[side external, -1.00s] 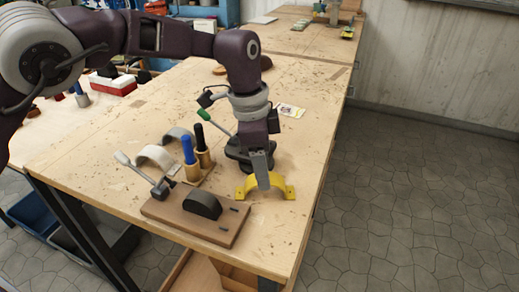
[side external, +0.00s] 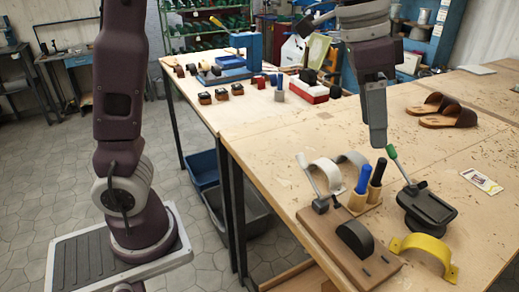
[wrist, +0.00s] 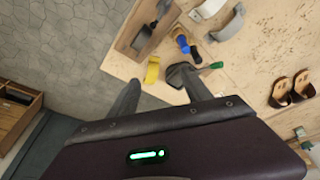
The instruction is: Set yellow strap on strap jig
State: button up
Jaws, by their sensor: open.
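The yellow strap (side external: 424,246) stands as an arch with flat feet on the table, right of the jig. It also shows in the wrist view (wrist: 152,71), just beyond the space between my fingers. The strap jig is a brown board (side external: 322,236) with a black half-round form (side external: 355,239), a lever clamp at one end and small dark pins. The form is bare. My gripper (side external: 378,142) is raised above the table, behind the blue- and black-handled tools. In the wrist view my gripper (wrist: 161,93) is open, with nothing between its fingers.
A dark swivel base (side external: 428,207) with a green-handled lever stands close behind the strap. Blue (side external: 363,179) and black (side external: 378,172) handles stand upright in a wooden holder beside the jig. Pale straps (side external: 325,174) lie behind. Sandals (side external: 447,112) and a card (side external: 482,181) lie farther right.

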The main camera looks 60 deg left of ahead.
jog(key=s+a+n+t, duration=0.1)
jog(key=s+a+n, duration=0.1)
jog(key=s+a, duration=0.3)
jog(key=s+a+n+t, duration=0.1)
jog(key=s+a+n, duration=0.1)
jog(key=s, duration=0.5)
jog(key=s+a+f+n+y, duration=0.1)
jog(key=s+a+f+n, duration=0.1)
jog(key=s, duration=0.3)
jog(key=s+a+f+n+t+y, duration=0.1)
jog(key=s+f, duration=0.2)
jog(key=s, duration=0.2)
jog(key=shift+s+a+f+n, duration=0.2)
jog(key=shift+a+f+n, duration=0.15)
jog(key=shift+n, duration=0.05)
jog(key=shift+o, duration=0.5)
